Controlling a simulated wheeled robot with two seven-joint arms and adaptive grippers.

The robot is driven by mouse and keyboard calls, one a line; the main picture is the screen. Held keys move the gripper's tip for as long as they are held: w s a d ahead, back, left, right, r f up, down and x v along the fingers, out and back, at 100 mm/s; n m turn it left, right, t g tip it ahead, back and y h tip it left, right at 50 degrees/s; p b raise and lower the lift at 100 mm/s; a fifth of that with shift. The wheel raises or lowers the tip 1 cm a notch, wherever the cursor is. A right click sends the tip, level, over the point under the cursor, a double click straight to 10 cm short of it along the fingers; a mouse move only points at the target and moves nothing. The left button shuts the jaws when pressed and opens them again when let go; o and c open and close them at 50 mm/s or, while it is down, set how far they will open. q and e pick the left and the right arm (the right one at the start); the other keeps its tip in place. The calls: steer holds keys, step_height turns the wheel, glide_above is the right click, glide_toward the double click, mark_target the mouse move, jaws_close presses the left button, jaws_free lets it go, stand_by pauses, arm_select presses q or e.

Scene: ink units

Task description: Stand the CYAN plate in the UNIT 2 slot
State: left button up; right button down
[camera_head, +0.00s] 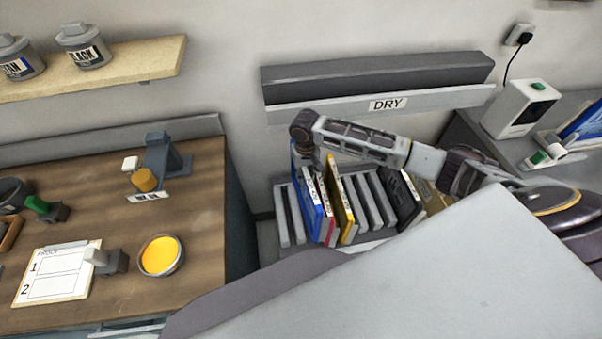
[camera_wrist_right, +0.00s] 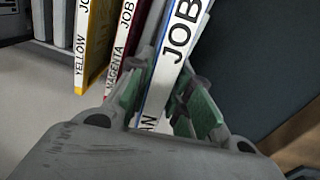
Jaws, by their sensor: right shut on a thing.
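The cyan plate (camera_wrist_right: 172,66) is between the green-padded fingers of my right gripper (camera_wrist_right: 165,100), which is shut on it. Its white edge label reads "JOB" and ends in "AN"; the rest is covered by the gripper. In the head view, the blue-sided plate (camera_head: 308,203) stands at the left of the row of plates in the rack under the DRY sign. My right gripper (camera_head: 306,160) reaches down to its top from above. Whether the plate's lower edge is still in its rack slot I cannot tell. No slot marked UNIT 2 can be made out. My left gripper is not in view.
The magenta plate (camera_wrist_right: 126,45) and yellow plate (camera_wrist_right: 94,45) stand close beside it. A black plate (camera_head: 402,198) is further right in the rack (camera_head: 283,215). A wooden table (camera_head: 190,220) stands left, with a bowl of yellow ink (camera_head: 160,256). A grey counter holds a white device (camera_head: 520,108).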

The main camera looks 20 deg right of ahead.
steer(key=shift+w+d+f+m, duration=0.3)
steer(key=shift+w+d+f, duration=0.25)
steer(key=shift+w+f, duration=0.2)
steer(key=shift+w, duration=0.1)
steer(key=shift+w+a, duration=0.1)
steer(key=shift+w, duration=0.15)
steer(key=shift+m, duration=0.3)
steer(key=shift+f+b, duration=4.15)
steer(key=shift+f, duration=2.55)
steer(key=shift+s+f+p, duration=0.1)
steer(key=shift+f+p, duration=0.25)
